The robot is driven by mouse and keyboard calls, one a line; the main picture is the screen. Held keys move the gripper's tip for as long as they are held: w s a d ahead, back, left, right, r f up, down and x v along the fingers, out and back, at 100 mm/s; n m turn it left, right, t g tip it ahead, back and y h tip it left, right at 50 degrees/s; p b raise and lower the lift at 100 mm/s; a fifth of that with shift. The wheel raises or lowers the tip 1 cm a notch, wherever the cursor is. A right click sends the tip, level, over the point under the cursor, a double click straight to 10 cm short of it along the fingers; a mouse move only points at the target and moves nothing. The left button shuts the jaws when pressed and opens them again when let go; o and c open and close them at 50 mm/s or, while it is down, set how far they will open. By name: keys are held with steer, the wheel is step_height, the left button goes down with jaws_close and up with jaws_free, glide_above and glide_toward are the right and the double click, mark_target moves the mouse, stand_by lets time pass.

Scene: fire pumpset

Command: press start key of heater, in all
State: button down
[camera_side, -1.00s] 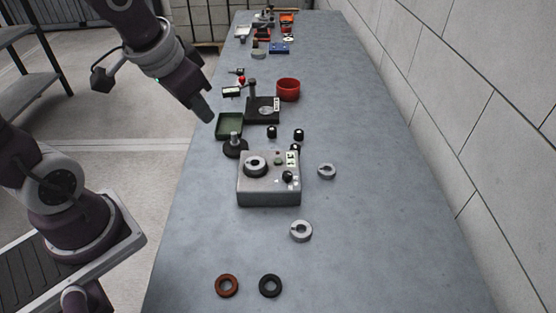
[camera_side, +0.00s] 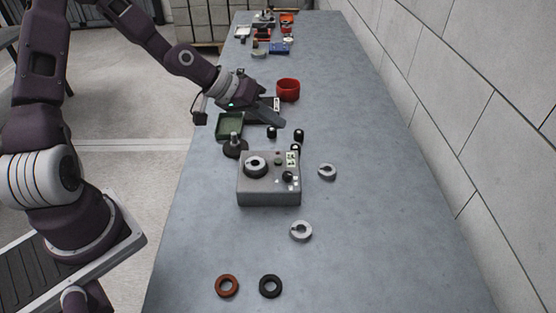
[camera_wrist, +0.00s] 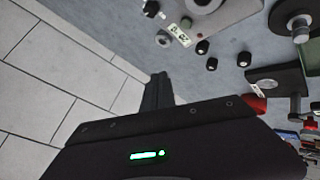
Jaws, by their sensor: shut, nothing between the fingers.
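A grey box-shaped device (camera_side: 268,193), which looks like the heater, stands on the table in the side view. Its top carries a dark ring-shaped part, a black knob (camera_side: 288,176), a pale label panel (camera_side: 292,158) and small buttons. I cannot tell which button is the start key. Part of the device shows at the top of the wrist view (camera_wrist: 238,14). My gripper (camera_side: 281,122) is shut and empty, above the table behind the device and apart from it. Its fingers also show in the wrist view (camera_wrist: 158,82).
Small black knobs (camera_side: 271,132) stand between my gripper and the device. A red cup (camera_side: 288,90), a green tray (camera_side: 222,126) and a black stand are close to my gripper. Metal rings (camera_side: 301,231) lie right of and in front of the device. A block wall runs along the right.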

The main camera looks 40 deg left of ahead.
mark_target(274, 161)
steer(key=shift+f, duration=4.45)
steer(key=shift+f, duration=0.4)
steer(key=shift+f, duration=0.45)
steer(key=shift+r, duration=0.9)
step_height(274, 161, up, 5)
